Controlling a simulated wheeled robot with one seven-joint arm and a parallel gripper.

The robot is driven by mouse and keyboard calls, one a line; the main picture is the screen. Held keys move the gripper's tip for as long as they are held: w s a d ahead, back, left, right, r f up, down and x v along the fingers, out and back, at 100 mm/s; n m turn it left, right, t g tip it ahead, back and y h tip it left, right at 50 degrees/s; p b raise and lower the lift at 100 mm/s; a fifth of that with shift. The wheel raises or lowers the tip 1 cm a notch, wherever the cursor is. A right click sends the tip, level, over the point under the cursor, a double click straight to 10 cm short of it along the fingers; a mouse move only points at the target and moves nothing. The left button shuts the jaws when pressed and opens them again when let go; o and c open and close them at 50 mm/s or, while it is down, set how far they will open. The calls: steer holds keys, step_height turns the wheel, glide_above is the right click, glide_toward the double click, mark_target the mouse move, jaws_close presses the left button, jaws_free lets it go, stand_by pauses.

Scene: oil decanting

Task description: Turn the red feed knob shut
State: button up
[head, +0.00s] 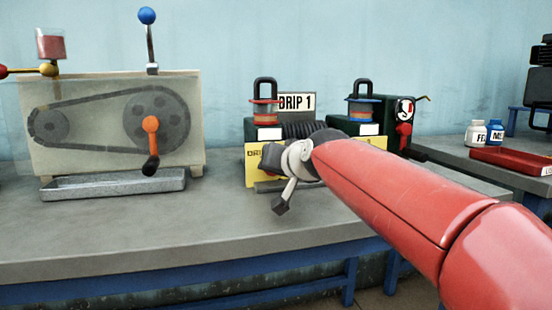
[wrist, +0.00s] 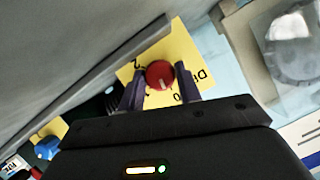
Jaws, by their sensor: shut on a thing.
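The red feed knob (wrist: 160,74) is round, with a pale mark on its face, and sits in front of a yellow plate (wrist: 186,55) in the wrist view. My gripper (wrist: 161,71) is shut on the knob, one dark finger on each side of it. In the head view my gripper (head: 268,158) reaches in front of the left drip unit, by the DRIP 1 sign (head: 296,102). My wrist and gripper hide the knob there.
A blue knob (wrist: 47,147) shows lower left in the wrist view. A red tray (head: 505,160) lies right. The front bench top is clear.

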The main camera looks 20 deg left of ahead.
steer(key=shift+n+h+p, duration=0.4)
steer(key=shift+n+p, duration=0.3)
steer(key=shift+p, duration=0.05)
steer(key=o, duration=0.7)
steer(key=shift+s, duration=0.1)
steer(key=v, duration=0.7)
steer(key=shift+s+d+r+b, duration=0.1)
steer(key=shift+s+d+b, duration=0.05)
steer(key=shift+s+b, duration=0.2)
